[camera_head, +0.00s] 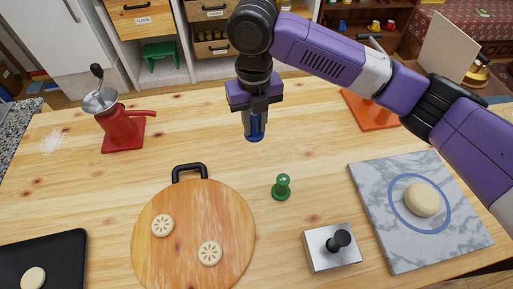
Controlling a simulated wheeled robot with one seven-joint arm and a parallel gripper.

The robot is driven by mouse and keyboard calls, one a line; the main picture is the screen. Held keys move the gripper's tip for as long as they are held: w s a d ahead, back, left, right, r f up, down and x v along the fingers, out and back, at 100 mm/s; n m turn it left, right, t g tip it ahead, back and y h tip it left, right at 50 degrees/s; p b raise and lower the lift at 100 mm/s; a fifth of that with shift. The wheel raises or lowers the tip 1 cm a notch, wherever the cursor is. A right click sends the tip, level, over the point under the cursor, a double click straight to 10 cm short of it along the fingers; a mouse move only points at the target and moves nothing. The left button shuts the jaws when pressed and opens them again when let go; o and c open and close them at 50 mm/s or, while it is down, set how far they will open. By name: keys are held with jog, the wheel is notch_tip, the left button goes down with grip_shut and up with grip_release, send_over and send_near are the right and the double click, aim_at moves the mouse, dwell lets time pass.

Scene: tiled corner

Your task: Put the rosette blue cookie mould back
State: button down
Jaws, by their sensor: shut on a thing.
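My gripper (255,112) is over the back middle of the wooden table, pointing down. It is shut on the blue cookie mould (255,131), whose lower end shows below the fingers. The fingers hide its upper part. I cannot tell whether the mould touches the table. A similar green mould (282,188) stands upright on the table, nearer the front. The rosette pattern on the blue mould's underside is not visible.
A round board (190,265) holds two stamped cookies. A marble slab (375,232) with dough is at right, near a metal block (332,250) with a black knob. A red grinder (118,128) stands at left, a dark tray (60,250) at front left. An orange-red mat (368,112) lies behind my arm.

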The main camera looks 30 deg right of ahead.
notch_tip(320, 180, down, 11)
jog(key=shift+f+p, duration=0.2)
jog(key=shift+p, duration=0.5)
jog(key=shift+f, duration=0.15)
jog(key=c, duration=1.2)
grip_release()
jog(key=shift+c, duration=0.2)
notch_tip(320, 180, up, 12)
jog(key=shift+a+r+b, duration=0.1)
jog(key=shift+r+b, duration=0.1)
jog(key=shift+b, duration=0.95)
